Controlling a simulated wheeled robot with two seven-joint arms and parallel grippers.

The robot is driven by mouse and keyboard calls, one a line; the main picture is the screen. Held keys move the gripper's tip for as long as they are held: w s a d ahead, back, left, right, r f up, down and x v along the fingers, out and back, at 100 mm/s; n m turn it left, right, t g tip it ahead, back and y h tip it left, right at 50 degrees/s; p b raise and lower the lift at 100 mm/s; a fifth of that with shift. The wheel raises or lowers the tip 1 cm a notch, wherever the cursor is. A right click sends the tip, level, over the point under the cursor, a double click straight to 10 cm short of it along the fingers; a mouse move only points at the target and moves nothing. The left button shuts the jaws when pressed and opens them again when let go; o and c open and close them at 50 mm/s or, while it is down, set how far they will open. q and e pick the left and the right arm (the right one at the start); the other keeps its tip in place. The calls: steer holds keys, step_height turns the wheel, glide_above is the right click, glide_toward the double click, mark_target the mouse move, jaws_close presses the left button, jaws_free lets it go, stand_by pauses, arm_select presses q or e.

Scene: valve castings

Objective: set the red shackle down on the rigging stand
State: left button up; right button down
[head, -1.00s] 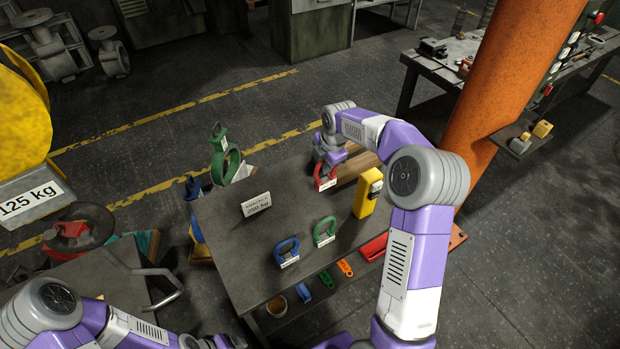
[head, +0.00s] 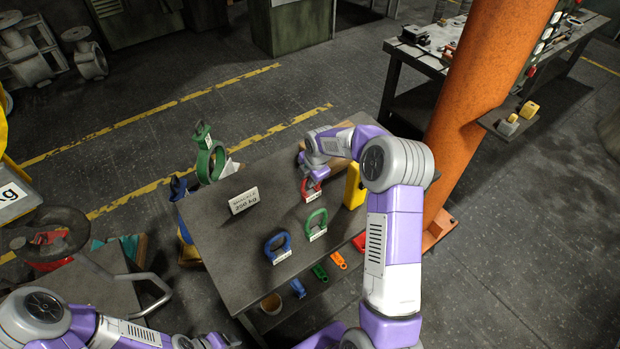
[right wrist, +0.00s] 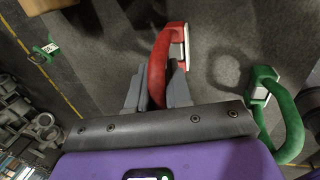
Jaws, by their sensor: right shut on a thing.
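The red shackle (head: 311,189) is between the fingers of my right gripper (head: 308,179), which is shut on it. In the right wrist view the shackle (right wrist: 158,65) rises between the two grey fingers, with a white label on its side. The gripper is over the dark top of the rigging stand (head: 220,265), behind a green shackle (head: 316,222) and a blue shackle (head: 278,245). I cannot tell whether the red shackle touches the top.
A 250 kg sign (head: 243,200) stands on the left of the top. A yellow device (head: 353,187) is close to the right of the gripper. An orange column (head: 480,100) rises beyond the right edge. Bare top lies between the sign and the shackles.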

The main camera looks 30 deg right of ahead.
steer(key=shift+r, duration=0.1)
steer(key=c, duration=1)
jaws_free()
steer(key=shift+c, duration=0.2)
steer(key=shift+r, duration=0.25)
steer(key=p+v, duration=0.1)
steer(key=v, duration=1)
steer(key=shift+r, duration=0.2)
steer(key=shift+s, duration=0.1)
